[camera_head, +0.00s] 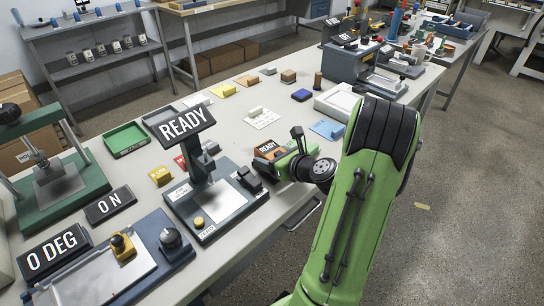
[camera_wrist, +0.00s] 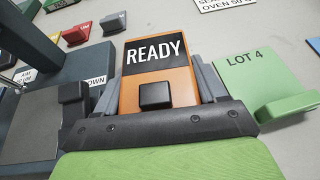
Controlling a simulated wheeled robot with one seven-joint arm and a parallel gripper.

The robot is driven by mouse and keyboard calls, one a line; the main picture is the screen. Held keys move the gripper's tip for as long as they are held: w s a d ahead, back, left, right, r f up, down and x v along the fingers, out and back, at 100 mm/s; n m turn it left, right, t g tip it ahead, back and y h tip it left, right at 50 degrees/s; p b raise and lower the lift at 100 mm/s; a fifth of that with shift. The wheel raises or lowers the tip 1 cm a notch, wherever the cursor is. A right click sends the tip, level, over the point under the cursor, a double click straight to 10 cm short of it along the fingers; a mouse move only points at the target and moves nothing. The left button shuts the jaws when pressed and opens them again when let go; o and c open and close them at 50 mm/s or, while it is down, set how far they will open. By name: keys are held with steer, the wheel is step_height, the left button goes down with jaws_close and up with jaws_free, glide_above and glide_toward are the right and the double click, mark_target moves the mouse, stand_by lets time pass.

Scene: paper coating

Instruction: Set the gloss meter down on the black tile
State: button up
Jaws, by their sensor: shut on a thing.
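The gloss meter (camera_wrist: 158,70) is an orange block with a black screen reading READY and a dark square button. In the wrist view it sits between the two grey fingers of my gripper (camera_wrist: 156,82), which is shut on it. I cannot tell whether the meter touches the bench. I cannot make out a black tile with certainty; it may be hidden.
The dark stand (camera_head: 212,226) with a tall READY display is close left of the meter. A green LOT 4 card (camera_wrist: 240,72) lies close right in the wrist view. A green tray (camera_head: 126,139) and several small coloured blocks occupy the bench.

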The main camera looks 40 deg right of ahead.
stand_by(0.7)
steer(key=o, duration=1.4)
steer(key=shift+c, duration=0.2)
steer(key=shift+s, duration=0.1)
steer(key=d+p+v, duration=0.1)
steer(key=p+v, duration=0.3)
steer(key=v, duration=1.1)
steer(key=shift+s+a, duration=0.35)
steer(key=shift+a, duration=0.15)
steer(key=shift+r, duration=0.1)
